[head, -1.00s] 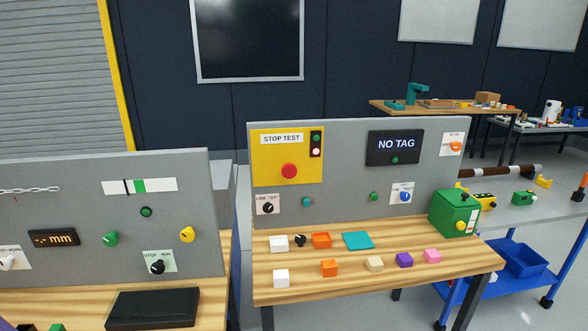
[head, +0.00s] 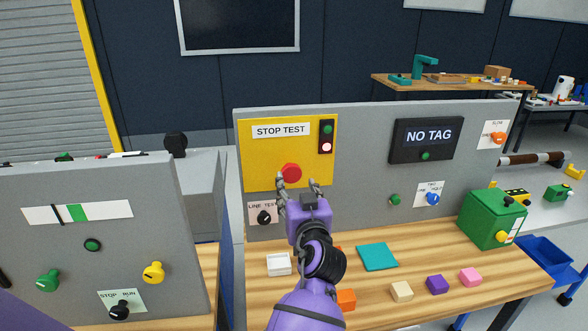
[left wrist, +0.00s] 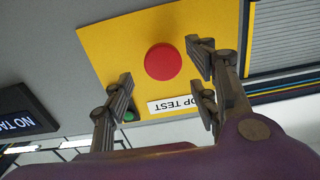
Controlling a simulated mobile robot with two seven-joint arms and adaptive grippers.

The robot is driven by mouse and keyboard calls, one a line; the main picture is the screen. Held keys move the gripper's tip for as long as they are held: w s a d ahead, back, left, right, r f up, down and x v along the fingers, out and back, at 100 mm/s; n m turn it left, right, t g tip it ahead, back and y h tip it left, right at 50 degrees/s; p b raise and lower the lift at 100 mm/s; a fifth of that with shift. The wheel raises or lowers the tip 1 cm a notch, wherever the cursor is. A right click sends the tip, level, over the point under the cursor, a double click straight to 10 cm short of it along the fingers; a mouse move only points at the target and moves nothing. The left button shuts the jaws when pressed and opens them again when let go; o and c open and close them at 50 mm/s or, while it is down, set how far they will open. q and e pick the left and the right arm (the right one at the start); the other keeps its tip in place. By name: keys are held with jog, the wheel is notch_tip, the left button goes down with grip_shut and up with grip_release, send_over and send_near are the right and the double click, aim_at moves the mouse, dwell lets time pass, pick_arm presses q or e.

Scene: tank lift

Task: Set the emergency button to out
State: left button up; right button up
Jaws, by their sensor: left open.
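The emergency button (head: 290,173) is a red round knob on a yellow panel (head: 258,158) labelled STOP TEST. In the left wrist view the red button (left wrist: 163,62) faces the camera between the spread fingers. My left gripper (head: 299,184) is open and empty, raised just in front of the panel at the button's lower edge. In the left wrist view its fingers (left wrist: 160,88) stand apart on either side of the button; I cannot tell whether they touch it. An indicator box (head: 326,137) beside the button has a dark green lamp and a lit pale pink lamp. My right gripper is not in view.
A LINE TEST knob (head: 264,217) sits below the yellow panel, left of my gripper. A dark NO TAG display (head: 425,139) is to the right. Several coloured blocks, a teal plate (head: 377,256) and a green box (head: 491,219) stand on the wooden bench (head: 440,261).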

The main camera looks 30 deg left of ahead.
aim_at(294, 175)
pick_arm(q)
jog(key=shift+w+r, duration=0.1)
jog(key=shift+r, duration=0.15)
jog(key=shift+w+a+r, duration=0.2)
jog(key=shift+w, duration=0.1)
jog(key=x, duration=0.4)
jog(key=p+x, duration=0.1)
jog(key=x, duration=0.1)
jog(key=shift+f, duration=0.3)
jog(key=shift+c, duration=0.5)
grip_shut()
